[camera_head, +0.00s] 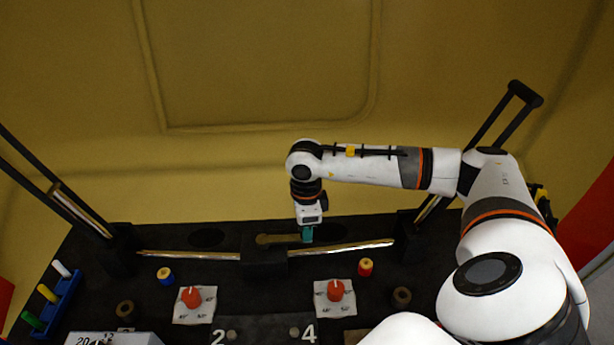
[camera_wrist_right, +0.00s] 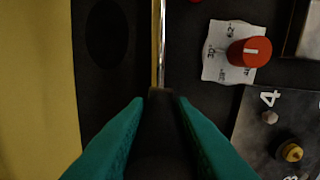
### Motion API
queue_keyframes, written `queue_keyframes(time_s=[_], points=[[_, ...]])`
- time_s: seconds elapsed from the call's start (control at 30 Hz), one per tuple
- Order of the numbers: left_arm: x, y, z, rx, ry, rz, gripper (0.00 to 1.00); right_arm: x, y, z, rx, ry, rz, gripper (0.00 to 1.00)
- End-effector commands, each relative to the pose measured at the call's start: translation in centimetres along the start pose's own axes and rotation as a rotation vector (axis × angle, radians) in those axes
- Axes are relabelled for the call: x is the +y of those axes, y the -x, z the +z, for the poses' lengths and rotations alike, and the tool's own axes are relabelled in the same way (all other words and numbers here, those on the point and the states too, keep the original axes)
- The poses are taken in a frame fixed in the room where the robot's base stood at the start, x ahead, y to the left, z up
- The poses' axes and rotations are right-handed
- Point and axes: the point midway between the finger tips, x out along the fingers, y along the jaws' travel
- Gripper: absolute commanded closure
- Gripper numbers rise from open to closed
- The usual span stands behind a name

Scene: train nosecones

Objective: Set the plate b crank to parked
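No lettering naming plate b is readable, so I cannot tell which part is its crank. Two white dial plates bear red knobs: one knob (camera_head: 191,297) on the left plate (camera_head: 208,311), one (camera_head: 336,290) on the right plate (camera_head: 321,304). The right-hand knob also shows in the right wrist view (camera_wrist_right: 250,52), with a white pointer line, on its marked plate (camera_wrist_right: 215,66). My right gripper (camera_head: 307,237) points down near the central black block (camera_head: 265,265), away from both knobs. Its teal fingers (camera_wrist_right: 160,112) are apart, with a dark shape between them. My left gripper is out of view.
A shiny rod (camera_head: 340,247) runs right from the block, another (camera_head: 190,255) left. Tall black handle frames (camera_head: 515,100) stand at both sides. A blue rack (camera_head: 60,305) with coloured pegs stands at left. Yellow (camera_head: 165,274) and red (camera_head: 365,267) pieces stand near the plates.

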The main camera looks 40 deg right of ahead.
Motion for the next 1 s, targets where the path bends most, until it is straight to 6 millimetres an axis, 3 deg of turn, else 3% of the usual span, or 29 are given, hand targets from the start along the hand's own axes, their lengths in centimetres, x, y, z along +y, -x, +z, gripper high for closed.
queue_keyframes(time_s=[0.03,0.13,0.53,1.0], points=[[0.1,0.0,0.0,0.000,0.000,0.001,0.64,0.3,0.2,-0.1,0.005,-0.003,0.009,0.72],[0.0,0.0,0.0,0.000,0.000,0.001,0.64,0.2,0.2,-0.1,0.004,-0.002,0.007,0.57],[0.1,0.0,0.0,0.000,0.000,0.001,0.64,0.1,1.0,-0.1,0.003,0.000,0.005,0.57],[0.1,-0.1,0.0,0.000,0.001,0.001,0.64,0.2,10.1,-0.2,0.005,0.001,0.008,0.57]])
